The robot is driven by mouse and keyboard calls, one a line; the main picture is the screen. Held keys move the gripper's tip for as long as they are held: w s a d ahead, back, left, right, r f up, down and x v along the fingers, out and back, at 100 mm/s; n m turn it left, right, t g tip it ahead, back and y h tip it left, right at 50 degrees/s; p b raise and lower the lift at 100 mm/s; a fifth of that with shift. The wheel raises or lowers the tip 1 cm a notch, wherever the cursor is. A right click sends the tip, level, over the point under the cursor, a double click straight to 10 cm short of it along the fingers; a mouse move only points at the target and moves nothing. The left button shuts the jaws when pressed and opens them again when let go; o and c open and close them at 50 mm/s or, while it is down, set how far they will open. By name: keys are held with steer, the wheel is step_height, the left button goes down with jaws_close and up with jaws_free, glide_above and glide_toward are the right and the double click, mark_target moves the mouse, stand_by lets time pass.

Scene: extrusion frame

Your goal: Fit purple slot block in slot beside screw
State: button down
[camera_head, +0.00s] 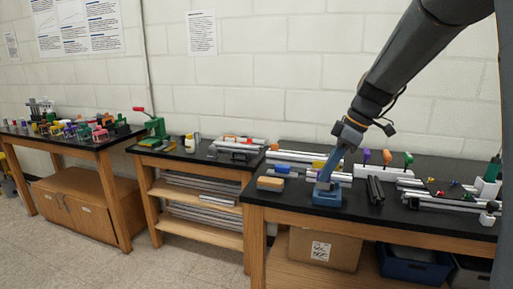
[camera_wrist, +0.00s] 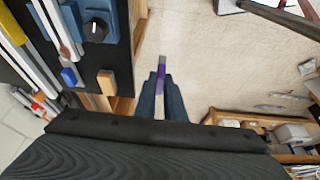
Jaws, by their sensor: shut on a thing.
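My gripper (camera_wrist: 161,82) points down in the wrist view, its dark blue fingers shut on the purple slot block (camera_wrist: 161,72). The block shows as a narrow purple strip with a grey end, held between the fingertips. Pale floor lies behind it in this view, with the bench edge to the left. In the head view my gripper (camera_head: 326,176) appears in front of the right bench, overlapping a blue fixture (camera_head: 327,197); the block cannot be made out there. I cannot make out the slot or the screw among the aluminium extrusions (camera_head: 440,204) at the right.
The fixture's black knob (camera_wrist: 96,28) shows in the wrist view.

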steer(key=s+f+m+t+h, duration=0.1)
steer(key=s+f+m+h, duration=0.1)
steer(key=s+f+m, duration=0.2)
steer(key=s+f+m+t+h, duration=0.1)
steer(key=s+f+m, duration=0.3)
steer(key=f+m, duration=0.6)
step_height(320, 180, down, 8)
steer(key=shift+a+r+t+h, duration=0.15)
steer(key=shift+a+t+h, duration=0.2)
steer(key=shift+h, duration=0.25)
steer(key=shift+w, duration=0.1)
